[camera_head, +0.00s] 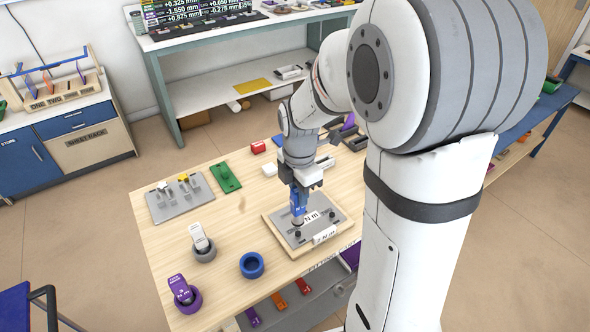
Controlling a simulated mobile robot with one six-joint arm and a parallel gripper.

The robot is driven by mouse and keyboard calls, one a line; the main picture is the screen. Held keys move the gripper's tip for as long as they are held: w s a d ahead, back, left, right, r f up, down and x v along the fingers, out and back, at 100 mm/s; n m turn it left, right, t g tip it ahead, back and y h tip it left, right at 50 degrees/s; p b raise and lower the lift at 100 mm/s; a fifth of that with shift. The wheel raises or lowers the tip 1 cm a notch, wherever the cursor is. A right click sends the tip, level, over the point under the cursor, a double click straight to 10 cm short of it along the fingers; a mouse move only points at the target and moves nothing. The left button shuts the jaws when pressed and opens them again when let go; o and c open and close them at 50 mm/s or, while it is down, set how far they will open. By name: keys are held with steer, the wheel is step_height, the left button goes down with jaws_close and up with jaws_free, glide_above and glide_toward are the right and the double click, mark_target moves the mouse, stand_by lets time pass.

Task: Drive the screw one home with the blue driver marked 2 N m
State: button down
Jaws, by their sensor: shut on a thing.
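My gripper (301,187) points down over the wooden table and is shut on the blue driver (298,203). The driver stands about upright, its lower end at the grey plate (326,226) on a light wooden base. Whether its tip touches a screw is too small to tell. Dark screw heads (298,236) show on the plate. Which one is screw one cannot be read. White labels ending in "N m" (324,235) lie at the plate; the driver and gripper partly cover one. An empty blue ring holder (251,265) stands front left of the plate.
A white driver (199,238) stands in a grey holder, a purple driver (180,289) in a purple one. The table between holders and fixture is clear.

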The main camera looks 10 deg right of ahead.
mark_target(299, 210)
steer(key=shift+w, duration=0.3)
steer(key=shift+r, duration=0.1)
steer(key=shift+s, duration=0.1)
steer(key=shift+d, duration=0.1)
steer(key=shift+f+b, duration=2.3)
steer(key=shift+f, duration=0.55)
steer(key=shift+f+b, duration=0.85)
steer(key=shift+f, duration=0.1)
stand_by(1.5)
steer(key=shift+r, duration=0.1)
stand_by(0.7)
steer(key=shift+r+p, duration=1.95)
steer(key=shift+r, duration=0.55)
